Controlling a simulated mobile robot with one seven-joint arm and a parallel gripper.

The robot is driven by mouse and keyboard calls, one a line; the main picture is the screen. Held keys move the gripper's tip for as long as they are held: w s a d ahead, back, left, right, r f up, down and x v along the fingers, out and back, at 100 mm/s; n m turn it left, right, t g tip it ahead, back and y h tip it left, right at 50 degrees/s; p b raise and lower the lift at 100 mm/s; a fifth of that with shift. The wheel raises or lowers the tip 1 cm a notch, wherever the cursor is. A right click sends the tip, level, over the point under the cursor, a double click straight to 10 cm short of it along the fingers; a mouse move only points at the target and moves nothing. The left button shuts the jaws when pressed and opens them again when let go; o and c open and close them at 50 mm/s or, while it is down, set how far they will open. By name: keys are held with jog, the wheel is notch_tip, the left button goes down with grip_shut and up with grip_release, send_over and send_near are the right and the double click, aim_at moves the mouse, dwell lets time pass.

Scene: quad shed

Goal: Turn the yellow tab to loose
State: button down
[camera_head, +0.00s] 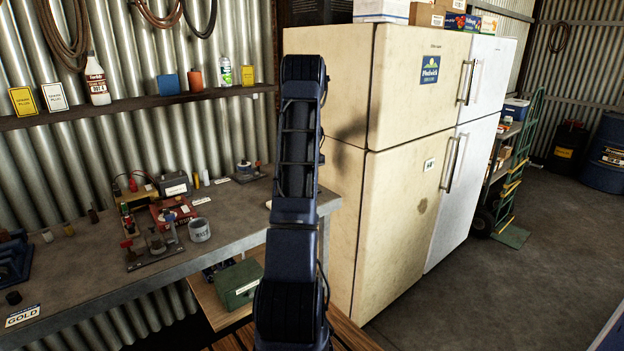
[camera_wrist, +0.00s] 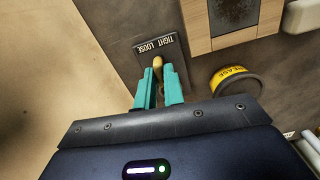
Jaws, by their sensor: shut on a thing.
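The yellow tab (camera_wrist: 158,62) shows in the wrist view at the top of my gripper (camera_wrist: 159,72). Its rounded end stands between the two teal fingertips, which are shut on it. The rest of the tab is hidden between the fingers. Just beyond it lies a dark plate (camera_wrist: 172,50) lettered TIGHT and LOOSE. In the head view my arm stands in front of the bench's right end, and neither my gripper nor the tab can be made out.
A tin with a yellow GREASE label (camera_wrist: 230,74) stands right of my gripper. A wooden-framed piece (camera_wrist: 198,34) lies beyond. In the head view a cream fridge (camera_head: 400,200) stands right of the bench (camera_head: 225,219).

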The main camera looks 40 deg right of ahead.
jog(key=c, duration=1.5)
grip_release()
jog(key=shift+r, duration=0.1)
notch_tip(320, 180, up, 11)
